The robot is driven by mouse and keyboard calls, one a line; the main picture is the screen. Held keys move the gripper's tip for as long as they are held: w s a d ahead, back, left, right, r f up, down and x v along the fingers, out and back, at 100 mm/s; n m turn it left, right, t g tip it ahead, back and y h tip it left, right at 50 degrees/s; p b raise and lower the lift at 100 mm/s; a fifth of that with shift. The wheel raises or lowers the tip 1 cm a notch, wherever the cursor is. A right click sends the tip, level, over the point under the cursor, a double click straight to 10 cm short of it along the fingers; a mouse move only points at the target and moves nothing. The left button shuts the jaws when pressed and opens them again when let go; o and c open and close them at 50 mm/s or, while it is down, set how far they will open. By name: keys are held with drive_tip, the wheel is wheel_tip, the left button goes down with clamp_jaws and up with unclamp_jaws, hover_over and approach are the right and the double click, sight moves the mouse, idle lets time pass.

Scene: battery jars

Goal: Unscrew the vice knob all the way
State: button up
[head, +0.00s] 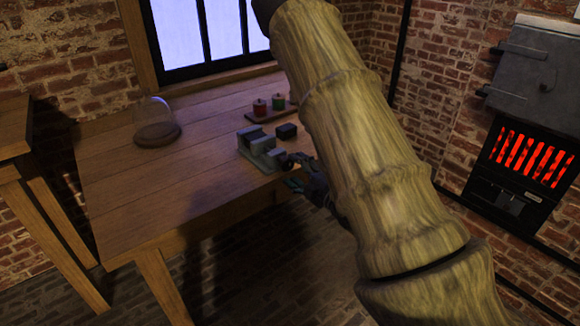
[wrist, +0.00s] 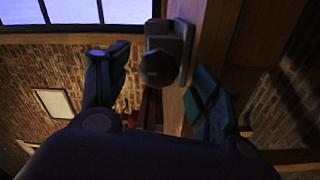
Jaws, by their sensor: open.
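The grey vice (head: 262,150) stands at the right edge of the wooden table. In the wrist view, the vice (wrist: 187,38) shows at the top, with its dark, faceted round knob (wrist: 158,68) facing the camera. My gripper (wrist: 161,64) is open, one finger on each side of the knob. Gaps show between the fingers and the knob, so I see no contact. In the head view, my gripper (head: 297,173) is at the vice's near right end, partly hidden by my arm. The knob is hard to make out there.
A small dark block (head: 287,131) sits behind the vice. A board (head: 272,114) holds a red jar (head: 260,107) and a green jar (head: 279,101). A glass dome (head: 153,112) stands on the left. The table's (head: 170,190) front is clear. A glowing furnace (head: 528,160) is at right.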

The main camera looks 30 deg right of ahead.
drive_tip(key=shift+s+d, duration=0.2)
drive_tip(key=shift+s, duration=1.9)
drive_tip(key=s+a+f+m+g+h, duration=0.1)
drive_tip(key=s+a+f+m+g, duration=0.4)
drive_tip(key=f, duration=0.5)
drive_tip(key=s+a+f+m+g, duration=0.35)
drive_tip(key=s+f, duration=0.25)
drive_tip(key=f, duration=0.5)
drive_tip(key=s+a+f+m+g+h, duration=0.1)
drive_tip(key=s+a+f+m+g, duration=0.4)
drive_tip(key=f, duration=0.5)
drive_tip(key=s+a+f+m+g+y, duration=0.1)
drive_tip(key=s+a+f+m+g, duration=0.2)
drive_tip(key=s, duration=0.5)
drive_tip(key=s+a+f+g, duration=0.2)
drive_tip(key=s+a, duration=0.3)
drive_tip(key=s, duration=0.3)
wheel_tip(320, 180, up, 14)
drive_tip(key=p, duration=1.5)
drive_tip(key=shift+w+d, duration=0.15)
drive_tip(key=shift+w, duration=0.1)
